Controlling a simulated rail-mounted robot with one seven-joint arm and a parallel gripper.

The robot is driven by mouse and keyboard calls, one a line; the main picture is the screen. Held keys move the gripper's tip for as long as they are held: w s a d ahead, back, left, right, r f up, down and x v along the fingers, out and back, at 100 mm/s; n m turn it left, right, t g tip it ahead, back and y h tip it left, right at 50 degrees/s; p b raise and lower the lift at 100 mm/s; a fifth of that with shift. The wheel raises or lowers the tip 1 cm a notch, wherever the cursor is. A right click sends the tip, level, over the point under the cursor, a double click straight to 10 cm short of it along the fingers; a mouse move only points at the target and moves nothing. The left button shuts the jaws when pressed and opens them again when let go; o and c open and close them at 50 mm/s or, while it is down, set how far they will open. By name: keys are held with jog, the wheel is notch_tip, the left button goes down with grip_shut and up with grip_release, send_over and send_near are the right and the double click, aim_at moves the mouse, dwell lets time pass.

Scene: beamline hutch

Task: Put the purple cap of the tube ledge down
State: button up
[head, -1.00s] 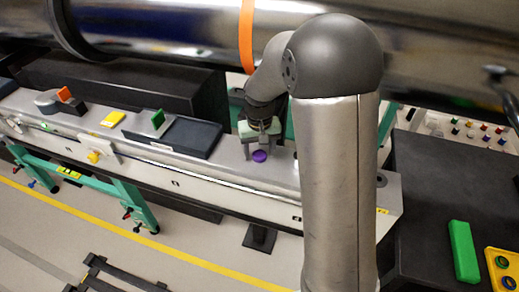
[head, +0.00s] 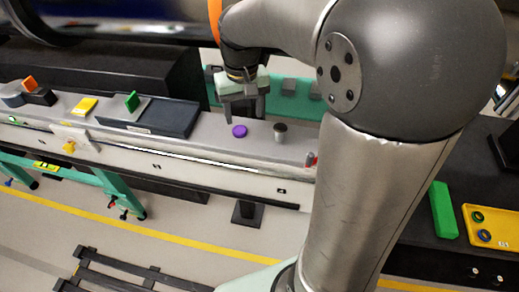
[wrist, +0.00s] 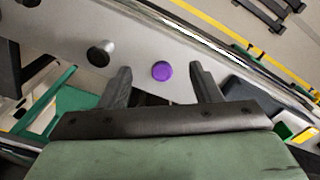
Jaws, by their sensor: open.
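The purple cap (head: 239,131) rests on the grey tube ledge (head: 210,150) in the head view, to the right of a dark tray. In the wrist view the purple cap (wrist: 162,71) lies ahead of and between the lines of the two fingers, with ledge surface around it. My gripper (head: 243,118) is above the ledge beside the cap in the head view. In the wrist view my gripper (wrist: 157,80) has its fingers spread apart, with nothing held between them. The cap appears apart from both fingers.
A grey cylindrical post (head: 280,132) stands on the ledge right of the cap. A dark tray (head: 165,117), a green block (head: 132,101) and a yellow piece (head: 84,106) sit to the left. A yellow tray (head: 492,228) and green bar (head: 443,210) lie on the right bench.

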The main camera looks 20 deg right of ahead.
jog(key=s+f, duration=0.2)
jog(key=s, duration=0.7)
jog(key=s+f, duration=0.3)
jog(key=s, duration=0.6)
jog(key=shift+a+f, duration=0.15)
notch_tip(320, 180, down, 12)
jog(key=d+b, duration=0.1)
jog(key=b, duration=1)
jog(key=shift+d+f, duration=0.1)
jog(key=shift+d, duration=0.05)
